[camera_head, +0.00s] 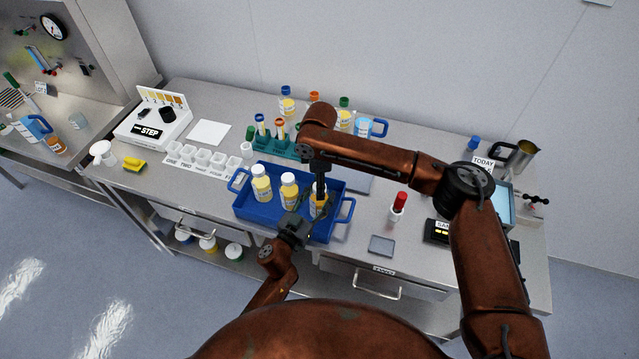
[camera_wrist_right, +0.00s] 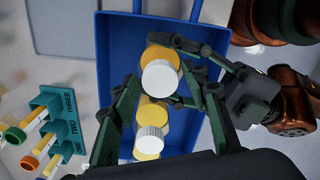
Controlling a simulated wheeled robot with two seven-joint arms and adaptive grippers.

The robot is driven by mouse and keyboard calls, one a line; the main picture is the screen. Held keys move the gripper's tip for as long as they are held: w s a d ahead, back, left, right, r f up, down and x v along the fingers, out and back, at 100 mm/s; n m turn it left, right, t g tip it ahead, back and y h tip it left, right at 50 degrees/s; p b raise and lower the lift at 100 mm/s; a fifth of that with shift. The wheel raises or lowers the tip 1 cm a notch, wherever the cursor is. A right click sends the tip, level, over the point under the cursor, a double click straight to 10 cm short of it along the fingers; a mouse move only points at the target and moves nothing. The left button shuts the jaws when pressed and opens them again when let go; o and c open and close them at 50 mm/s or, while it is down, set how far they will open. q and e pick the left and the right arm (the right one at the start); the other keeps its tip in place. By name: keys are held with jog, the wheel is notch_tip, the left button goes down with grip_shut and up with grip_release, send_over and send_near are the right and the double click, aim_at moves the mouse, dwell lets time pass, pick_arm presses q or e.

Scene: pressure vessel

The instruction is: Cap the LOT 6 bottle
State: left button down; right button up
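A bottle with yellow contents and a white label (camera_head: 317,210) stands at the right end of the blue tray (camera_head: 247,211). I cannot read its lot number. My left gripper (camera_head: 306,216) is closed around its body from the front; its fingers also show in the right wrist view (camera_wrist_right: 185,75). My right gripper (camera_head: 320,192) points down directly over this bottle. In the right wrist view its fingertips close on a white cap (camera_wrist_right: 160,77) at the bottle's mouth. Whether the cap is seated is hidden. Two white-capped bottles, left (camera_head: 262,185) and middle (camera_head: 289,192), stand beside it.
A green tube rack (camera_head: 272,147) stands behind the tray, with several bottles and a blue-handled jug (camera_head: 371,127) further back. White cups (camera_head: 203,157) stand to the left.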

grip_shut()
dwell(0.4)
jog(key=shift+m, duration=0.8)
jog(key=shift+o, duration=1.2)
grip_release()
notch_tip(320, 180, up, 12)
